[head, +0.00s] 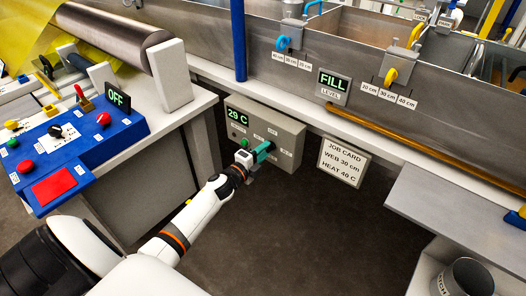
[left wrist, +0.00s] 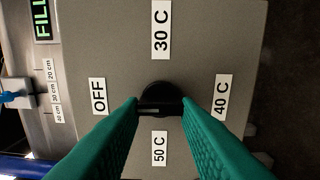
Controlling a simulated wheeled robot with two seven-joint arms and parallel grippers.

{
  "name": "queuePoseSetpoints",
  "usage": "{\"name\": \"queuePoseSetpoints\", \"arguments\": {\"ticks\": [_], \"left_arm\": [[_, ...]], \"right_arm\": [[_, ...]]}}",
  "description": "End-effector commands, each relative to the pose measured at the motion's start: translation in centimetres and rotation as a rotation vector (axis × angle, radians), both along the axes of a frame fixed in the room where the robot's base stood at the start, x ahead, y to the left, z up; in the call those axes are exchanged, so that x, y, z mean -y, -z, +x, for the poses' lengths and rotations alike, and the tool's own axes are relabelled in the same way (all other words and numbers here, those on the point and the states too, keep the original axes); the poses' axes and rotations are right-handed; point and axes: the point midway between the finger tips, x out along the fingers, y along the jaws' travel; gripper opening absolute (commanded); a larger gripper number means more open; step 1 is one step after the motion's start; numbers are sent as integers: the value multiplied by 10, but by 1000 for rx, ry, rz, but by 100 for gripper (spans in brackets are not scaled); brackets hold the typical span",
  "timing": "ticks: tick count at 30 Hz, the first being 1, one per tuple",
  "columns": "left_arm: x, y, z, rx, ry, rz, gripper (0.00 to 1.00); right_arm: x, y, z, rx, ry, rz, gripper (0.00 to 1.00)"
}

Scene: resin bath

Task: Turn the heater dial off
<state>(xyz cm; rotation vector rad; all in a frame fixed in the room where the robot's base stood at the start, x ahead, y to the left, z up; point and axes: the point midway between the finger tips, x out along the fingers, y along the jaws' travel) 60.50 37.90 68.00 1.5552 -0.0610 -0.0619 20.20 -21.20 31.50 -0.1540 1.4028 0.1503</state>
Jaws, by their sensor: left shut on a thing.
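The heater box (head: 289,128) is a grey box below the tank wall, with a green display (head: 236,115) reading 29 C. In the left wrist view its face carries a black round dial (left wrist: 160,94) with a raised grip bar. Labels around it read OFF (left wrist: 98,96), 30 C (left wrist: 161,29), 40 C (left wrist: 222,96) and 50 C (left wrist: 159,148). My left gripper (head: 264,151) is at the box face, its green fingers (left wrist: 160,108) shut on the dial's bar from both sides. Which label the dial points to I cannot tell. My right gripper is not in view.
A job card (head: 342,161) reading WEB 30 cm, HEAT 40 C is right of the box. A blue control panel (head: 75,145) with an OFF display (head: 118,99) stands left. A grey shelf (head: 450,213) and a bin (head: 467,278) are at right. Floor between is clear.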

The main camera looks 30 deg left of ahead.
Motion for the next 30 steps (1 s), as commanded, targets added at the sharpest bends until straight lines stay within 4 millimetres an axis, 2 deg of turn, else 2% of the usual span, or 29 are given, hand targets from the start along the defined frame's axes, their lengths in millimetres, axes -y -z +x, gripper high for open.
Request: {"name": "queuePoseSetpoints", "arguments": {"ticks": [4, 5, 8, 16, 20, 23, 30], "left_arm": [[-1, 1, 0, -2, -2, -3, 6], [-1, 1, 0, -2, -2, -3, 34], [-1, 1, 0, -1, -1, -2, 50], [0, 0, 0, -1, 0, -1, 51], [-1, 1, -9, -2, 0, -1, 51], [-2, 1, -24, -4, 0, -1, 51], [-6, 1, -76, -4, 0, -1, 51]], "right_arm": [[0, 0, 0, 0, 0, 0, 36], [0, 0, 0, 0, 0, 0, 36], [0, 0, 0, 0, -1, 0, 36], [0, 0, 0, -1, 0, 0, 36], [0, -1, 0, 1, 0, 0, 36], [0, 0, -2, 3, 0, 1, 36], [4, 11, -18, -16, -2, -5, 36]]}}
